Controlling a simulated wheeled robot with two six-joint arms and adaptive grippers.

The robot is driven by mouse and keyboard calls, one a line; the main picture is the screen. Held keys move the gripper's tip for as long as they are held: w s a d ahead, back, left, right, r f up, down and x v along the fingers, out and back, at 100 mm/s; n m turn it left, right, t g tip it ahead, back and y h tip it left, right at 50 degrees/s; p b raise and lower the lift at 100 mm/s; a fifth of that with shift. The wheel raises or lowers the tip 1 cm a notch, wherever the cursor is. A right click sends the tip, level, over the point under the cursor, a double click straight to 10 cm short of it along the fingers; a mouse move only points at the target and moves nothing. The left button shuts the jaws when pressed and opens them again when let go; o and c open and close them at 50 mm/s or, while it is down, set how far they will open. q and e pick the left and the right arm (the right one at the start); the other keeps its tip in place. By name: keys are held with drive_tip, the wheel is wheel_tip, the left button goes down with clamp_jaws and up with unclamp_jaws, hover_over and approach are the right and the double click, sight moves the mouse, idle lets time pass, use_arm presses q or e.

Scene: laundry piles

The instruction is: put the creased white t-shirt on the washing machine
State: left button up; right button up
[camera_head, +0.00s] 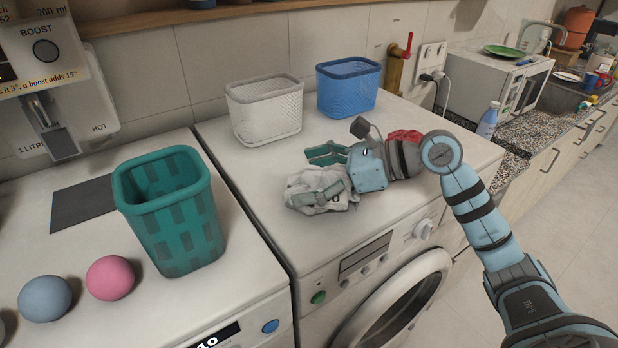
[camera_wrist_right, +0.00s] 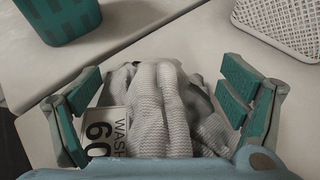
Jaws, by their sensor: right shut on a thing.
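The creased white t-shirt (camera_head: 306,186) is a bunched, crumpled heap at the front middle of the washing machine (camera_head: 255,180) top. My right gripper (camera_head: 320,176) reaches in from the right, low over the machine, with its green-padded fingers on either side of the heap. In the right wrist view the cloth (camera_wrist_right: 160,105) fills the space between the fingers, and a label reading WASH 60 shows beside it. The gripper is shut on the t-shirt. Whether the cloth still touches the machine top is hard to tell. My left gripper is not in view.
A white basket (camera_head: 265,112) and a blue basket (camera_head: 348,88) stand at the machine's back. A green basket (camera_head: 170,215), a pink ball (camera_head: 110,277) and a blue-grey ball (camera_head: 45,298) are on the left appliance. A bottle (camera_head: 488,120) stands right of the machine.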

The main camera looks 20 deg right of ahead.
sight(342, 171)
drive_tip(key=shift+s+r, duration=0.1)
drive_tip(key=o, duration=1.4)
drive_tip(key=shift+c, duration=0.2)
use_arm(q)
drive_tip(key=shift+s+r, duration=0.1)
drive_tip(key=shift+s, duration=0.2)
use_arm(e)
drive_tip(key=shift+o, duration=0.2)
drive_tip(key=shift+w, duration=0.2)
drive_tip(key=shift+s, duration=0.1)
drive_tip(key=b+v, duration=0.2)
drive_tip(key=v, duration=0.4)
drive_tip(key=shift+d+f, duration=0.15)
drive_tip(key=shift+f, duration=0.05)
drive_tip(key=b+v, duration=0.4)
drive_tip(key=b, duration=0.2)
drive_tip(key=shift+s+d+f+b, duration=0.1)
drive_tip(key=shift+s+d+b, duration=0.05)
drive_tip(key=shift+d+b, duration=0.2)
drive_tip(key=shift+s+d+r+b, duration=0.2)
drive_tip(key=shift+r+b, duration=0.1)
drive_tip(key=shift+b, duration=0.1)
drive_tip(key=shift+s+r, duration=0.1)
drive_tip(key=shift+r, duration=0.15)
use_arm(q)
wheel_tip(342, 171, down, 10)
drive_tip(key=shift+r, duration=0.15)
use_arm(e)
drive_tip(key=shift+d+r, duration=0.1)
drive_tip(key=shift+r, duration=0.1)
